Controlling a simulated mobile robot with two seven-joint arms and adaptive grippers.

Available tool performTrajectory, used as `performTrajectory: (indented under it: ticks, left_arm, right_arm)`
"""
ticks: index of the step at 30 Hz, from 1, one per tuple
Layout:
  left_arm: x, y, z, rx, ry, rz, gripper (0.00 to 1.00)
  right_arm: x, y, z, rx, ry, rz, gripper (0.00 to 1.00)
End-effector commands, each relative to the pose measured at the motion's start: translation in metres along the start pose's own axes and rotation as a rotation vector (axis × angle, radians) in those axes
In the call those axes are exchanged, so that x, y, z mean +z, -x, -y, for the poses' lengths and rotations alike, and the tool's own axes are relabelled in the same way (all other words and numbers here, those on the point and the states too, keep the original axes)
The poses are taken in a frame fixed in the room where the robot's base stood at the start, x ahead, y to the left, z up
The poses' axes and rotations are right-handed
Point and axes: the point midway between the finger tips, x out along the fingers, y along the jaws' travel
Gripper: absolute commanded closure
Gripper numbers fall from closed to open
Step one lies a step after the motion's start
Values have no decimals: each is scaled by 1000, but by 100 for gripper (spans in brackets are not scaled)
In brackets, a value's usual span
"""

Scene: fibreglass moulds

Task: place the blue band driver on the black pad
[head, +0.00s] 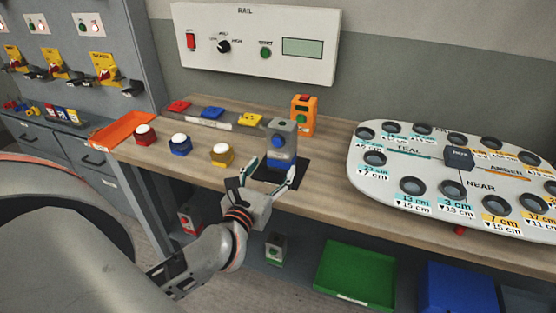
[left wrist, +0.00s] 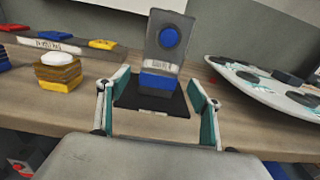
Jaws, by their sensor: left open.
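The blue band driver, a grey block-shaped unit with a blue band (head: 282,146), stands upright on the black pad (head: 268,175) on the wooden bench. In the left wrist view the driver (left wrist: 166,52) shows a blue round button, and its blue band sits just above the pad (left wrist: 180,106). My left gripper (head: 266,178) is open, its two fingers spread in front of the driver at the pad's near side. In the left wrist view the fingers (left wrist: 158,108) stand apart on either side, with nothing between their tips. My right gripper is not in view.
An orange device (head: 304,114) stands behind the driver. Red, blue and yellow button blocks (head: 221,155) are to the left, near an orange tray (head: 122,130). A white board with round holes (head: 390,165) fills the right. Green and blue bins (head: 355,272) sit below.

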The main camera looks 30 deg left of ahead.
Motion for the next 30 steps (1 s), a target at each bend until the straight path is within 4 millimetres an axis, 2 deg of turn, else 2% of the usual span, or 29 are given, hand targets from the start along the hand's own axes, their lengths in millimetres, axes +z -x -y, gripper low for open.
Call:
performTrajectory:
  ticks: [3,9,27,30]
  left_arm:
    - [-2,21,0,0,1,-3,35]
    - [-1,38,0,0,1,-1,35]
    - [0,41,0,0,0,0,35]
    - [6,42,3,-10,-33,24,35]
  right_arm:
    - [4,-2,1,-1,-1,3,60]
    - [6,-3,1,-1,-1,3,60]
    - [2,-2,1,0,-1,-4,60]
    - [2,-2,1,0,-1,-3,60]
